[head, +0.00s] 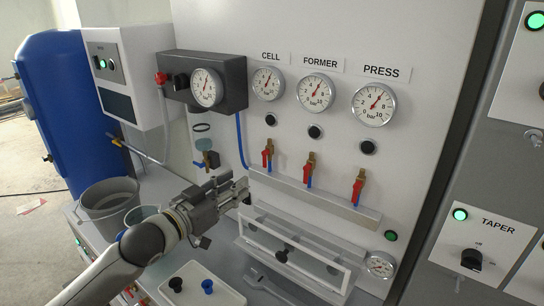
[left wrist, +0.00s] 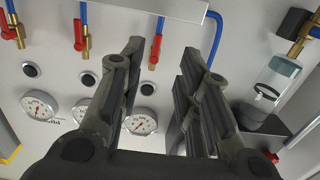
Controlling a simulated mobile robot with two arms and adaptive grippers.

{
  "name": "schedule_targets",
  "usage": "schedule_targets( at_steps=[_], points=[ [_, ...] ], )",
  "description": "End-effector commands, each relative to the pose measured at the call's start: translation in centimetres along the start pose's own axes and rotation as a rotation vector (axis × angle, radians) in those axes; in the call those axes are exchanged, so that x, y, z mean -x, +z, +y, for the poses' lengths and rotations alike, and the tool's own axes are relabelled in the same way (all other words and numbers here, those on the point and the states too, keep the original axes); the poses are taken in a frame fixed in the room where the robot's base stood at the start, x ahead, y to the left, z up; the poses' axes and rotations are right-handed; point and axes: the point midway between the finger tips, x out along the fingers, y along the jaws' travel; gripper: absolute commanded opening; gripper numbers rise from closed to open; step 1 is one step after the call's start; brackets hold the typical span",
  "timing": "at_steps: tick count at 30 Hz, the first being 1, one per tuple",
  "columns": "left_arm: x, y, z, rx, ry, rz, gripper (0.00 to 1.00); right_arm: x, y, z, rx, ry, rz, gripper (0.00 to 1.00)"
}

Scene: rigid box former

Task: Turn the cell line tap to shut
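The cell line tap (head: 267,157) is the leftmost of three brass taps with red levers, below the CELL gauge (head: 268,83). Its red lever hangs upright, alongside the pipe. In the left wrist view, which is upside down, the tap (left wrist: 156,47) is the rightmost of the three. My left gripper (head: 244,190) is below and left of the tap in the head view, apart from it. In the left wrist view its two fingers (left wrist: 160,62) are spread with nothing between them. My right gripper is not in view.
The FORMER tap (head: 309,169) and PRESS tap (head: 358,187) stand to the right, levers upright too. A ledge (head: 315,197) runs below the taps. A blue hose (head: 241,140) and a dark regulator block (head: 232,85) are to the left. A clear-fronted frame (head: 295,250) lies below.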

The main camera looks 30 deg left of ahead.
Motion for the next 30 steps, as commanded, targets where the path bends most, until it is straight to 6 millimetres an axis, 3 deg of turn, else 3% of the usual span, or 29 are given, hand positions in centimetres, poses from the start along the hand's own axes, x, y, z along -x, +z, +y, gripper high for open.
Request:
schedule_targets(
  at_steps=[5,15,25,30],
  points=[
    [-0.5,-1.5,-0.1,0.003,0.012,0.036,0.31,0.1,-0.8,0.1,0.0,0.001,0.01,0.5],
    [-4.1,-1.6,-0.1,0.004,0.01,0.034,0.31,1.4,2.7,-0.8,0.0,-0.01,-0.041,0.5],
    [-8.3,-1.8,0.0,0.002,0.01,0.033,0.31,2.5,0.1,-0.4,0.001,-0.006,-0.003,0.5],
    [-9.9,-1.7,0.0,0.003,0.01,0.032,0.31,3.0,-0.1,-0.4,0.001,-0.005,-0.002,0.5]
  ],
)
